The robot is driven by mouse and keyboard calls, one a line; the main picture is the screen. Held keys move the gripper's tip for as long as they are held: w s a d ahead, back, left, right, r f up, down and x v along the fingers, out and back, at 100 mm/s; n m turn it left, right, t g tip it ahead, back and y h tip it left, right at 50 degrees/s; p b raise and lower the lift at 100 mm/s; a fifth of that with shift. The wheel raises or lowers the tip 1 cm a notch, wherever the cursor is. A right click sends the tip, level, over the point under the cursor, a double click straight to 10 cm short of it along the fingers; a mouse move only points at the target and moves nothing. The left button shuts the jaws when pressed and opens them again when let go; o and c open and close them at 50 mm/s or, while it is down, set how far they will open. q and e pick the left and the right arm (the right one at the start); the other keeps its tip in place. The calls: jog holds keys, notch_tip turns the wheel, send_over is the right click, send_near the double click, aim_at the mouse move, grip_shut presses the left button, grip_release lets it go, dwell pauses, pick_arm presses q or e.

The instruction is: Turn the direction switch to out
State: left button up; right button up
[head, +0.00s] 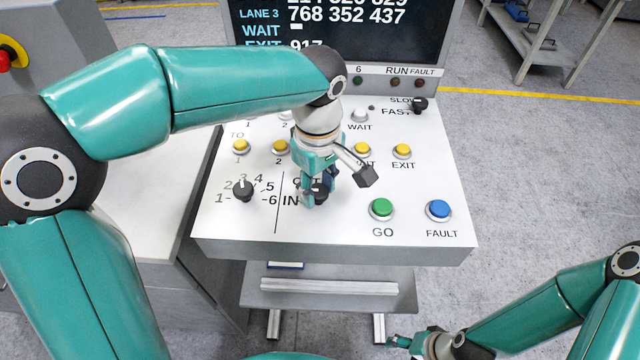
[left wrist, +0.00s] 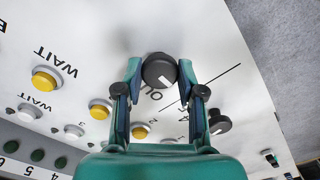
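The direction switch is a round black knob (left wrist: 160,70) with a white mark, which points to the lower right in the left wrist view. In the head view the knob (head: 321,191) is partly hidden by my left gripper (head: 318,196), beside the IN lettering; the OUT lettering above is mostly covered.
A black lane selector knob (head: 243,190) stands left of the switch. A green GO button (head: 381,208) and a blue FAULT button (head: 439,209) are to the right. Yellow buttons (head: 402,151) and a speed knob (head: 418,104) lie farther back, below the screen (head: 390,30).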

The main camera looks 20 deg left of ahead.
pick_arm(q)
jog(key=c, duration=0.4)
jog(key=shift+c, duration=0.2)
jog(key=shift+m, duration=0.4)
jog(key=m, duration=0.5)
jog(key=shift+m+p, duration=0.3)
jog(key=shift+p, duration=0.1)
jog(key=m, duration=0.5)
jog(key=shift+w+m+p, duration=0.1)
jog(key=shift+m+p, duration=0.2)
jog(key=shift+p, duration=0.05)
jog(key=o, duration=1.1)
jog(key=shift+o, duration=0.2)
